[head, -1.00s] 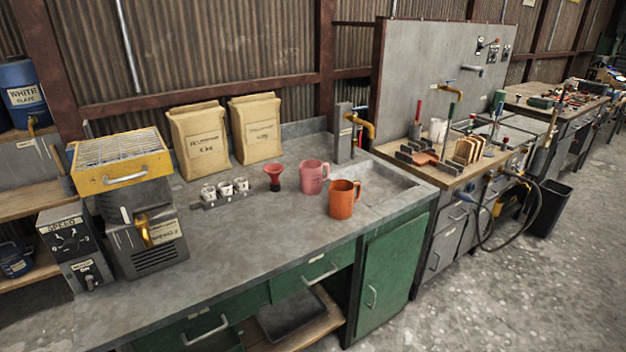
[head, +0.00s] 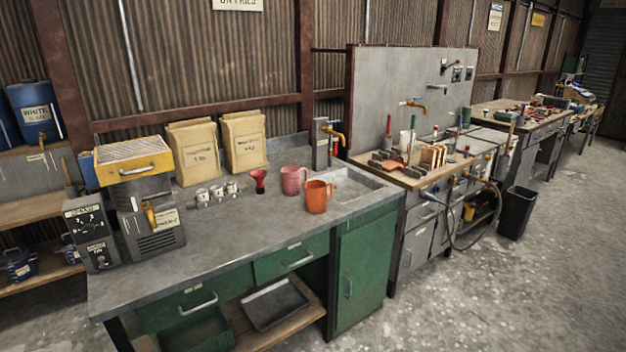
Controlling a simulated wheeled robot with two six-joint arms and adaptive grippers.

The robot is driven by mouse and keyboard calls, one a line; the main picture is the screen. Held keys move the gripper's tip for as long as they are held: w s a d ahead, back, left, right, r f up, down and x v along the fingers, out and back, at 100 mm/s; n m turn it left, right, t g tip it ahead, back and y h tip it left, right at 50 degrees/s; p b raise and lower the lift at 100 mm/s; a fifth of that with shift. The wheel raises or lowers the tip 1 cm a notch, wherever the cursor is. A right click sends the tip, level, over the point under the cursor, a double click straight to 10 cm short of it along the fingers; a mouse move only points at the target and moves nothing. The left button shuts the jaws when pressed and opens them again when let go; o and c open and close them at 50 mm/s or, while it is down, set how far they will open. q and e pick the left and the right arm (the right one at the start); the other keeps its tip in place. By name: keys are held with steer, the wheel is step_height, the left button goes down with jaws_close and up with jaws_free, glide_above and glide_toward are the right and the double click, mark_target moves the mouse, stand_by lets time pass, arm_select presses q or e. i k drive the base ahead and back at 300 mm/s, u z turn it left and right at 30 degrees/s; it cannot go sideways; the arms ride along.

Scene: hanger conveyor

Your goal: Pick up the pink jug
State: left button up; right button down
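The pink jug (head: 292,180) stands upright on the grey worktop, near the left edge of the sink. Its handle is on its right side. An orange jug (head: 317,197) stands just in front and to the right of it, its handle also on the right; it hides a small part of the pink jug's right side. Neither of my grippers shows in the head view.
The worktop (head: 225,232) is clear in front of the jugs. A red funnel (head: 259,180) and small white cups (head: 217,191) are left of the pink jug. Paper bags (head: 194,153) stand behind. A yellow-topped machine (head: 134,160) is at left.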

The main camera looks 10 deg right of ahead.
mark_target(291, 175)
steer(key=z, duration=0.7)
steer(key=i, duration=0.7)
steer(key=z, duration=0.7)
